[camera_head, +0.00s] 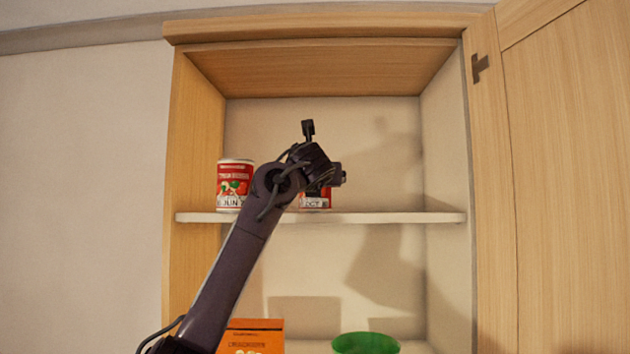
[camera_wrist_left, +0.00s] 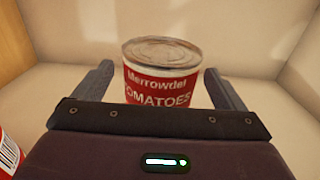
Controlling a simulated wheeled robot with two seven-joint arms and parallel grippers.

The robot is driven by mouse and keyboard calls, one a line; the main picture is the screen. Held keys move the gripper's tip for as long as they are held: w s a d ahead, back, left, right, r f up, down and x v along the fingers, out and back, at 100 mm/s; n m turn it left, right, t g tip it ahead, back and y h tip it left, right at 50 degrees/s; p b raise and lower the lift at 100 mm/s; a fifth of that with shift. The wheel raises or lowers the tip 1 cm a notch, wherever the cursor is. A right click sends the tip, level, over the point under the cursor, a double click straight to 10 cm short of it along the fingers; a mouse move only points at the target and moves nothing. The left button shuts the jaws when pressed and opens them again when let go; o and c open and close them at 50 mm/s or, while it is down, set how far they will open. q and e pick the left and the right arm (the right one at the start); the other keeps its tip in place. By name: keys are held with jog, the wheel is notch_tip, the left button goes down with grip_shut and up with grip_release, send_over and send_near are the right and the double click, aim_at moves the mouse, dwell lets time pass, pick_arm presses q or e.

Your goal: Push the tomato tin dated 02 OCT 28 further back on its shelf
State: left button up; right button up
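A red and white tomato tin (camera_head: 315,200) stands on the white shelf (camera_head: 390,217), mostly hidden behind my left wrist in the head view. Its date strip reads "OCT" in part; day and year are covered. In the left wrist view the tin (camera_wrist_left: 160,85) stands upright with "Merrowdel TOMATOES" on its label. My left gripper (camera_wrist_left: 158,82) faces it with fingers spread, one at each side of the tin's lower part. A small gap shows at the left finger; whether the palm touches the tin cannot be told. My right gripper is not in view.
A similar tin (camera_head: 235,185) marked "JUN" stands left on the same shelf; its edge shows in the left wrist view (camera_wrist_left: 8,158). The shelf's right part is clear. Below are an orange packet (camera_head: 254,338) and a green bowl (camera_head: 365,343). The cabinet door (camera_head: 565,170) stands open at right.

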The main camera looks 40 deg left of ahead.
pick_arm(q)
jog(key=shift+s+d, duration=0.1)
jog(key=shift+s+d+f+b, duration=0.1)
jog(key=shift+s+d+b, duration=0.1)
jog(key=shift+b, duration=0.25)
jog(key=b+v, duration=0.4)
jog(key=v, duration=0.2)
jog(key=shift+s+d, duration=0.4)
jog(key=shift+s, duration=0.1)
jog(key=shift+w+a, duration=0.1)
jog(key=shift+a, duration=0.05)
